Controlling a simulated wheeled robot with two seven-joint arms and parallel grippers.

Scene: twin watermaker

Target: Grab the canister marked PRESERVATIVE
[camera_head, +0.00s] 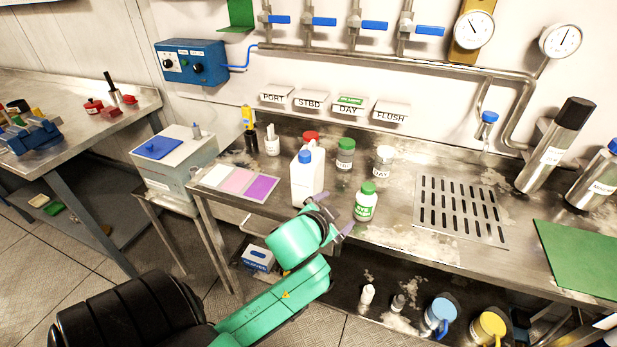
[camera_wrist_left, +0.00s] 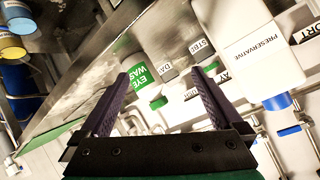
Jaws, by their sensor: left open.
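The PRESERVATIVE canister (camera_head: 305,183) is a white jug with a blue cap, standing upright near the front edge of the steel bench in the head view. In the left wrist view the canister (camera_wrist_left: 252,48) appears upside down at the upper right, its label readable. My left gripper (camera_head: 336,213) is just in front and to the right of it, at the bench edge. In the left wrist view the gripper (camera_wrist_left: 160,73) is open, with the canister outside its fingers. My right gripper is not in view.
A green-labelled EYE WASH bottle (camera_head: 365,204) stands close right of my gripper; it shows between the fingers in the wrist view (camera_wrist_left: 141,68). A green-capped jar (camera_head: 345,156) and a white jar (camera_head: 383,160) stand behind. Coloured pads (camera_head: 237,181) lie left of the canister.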

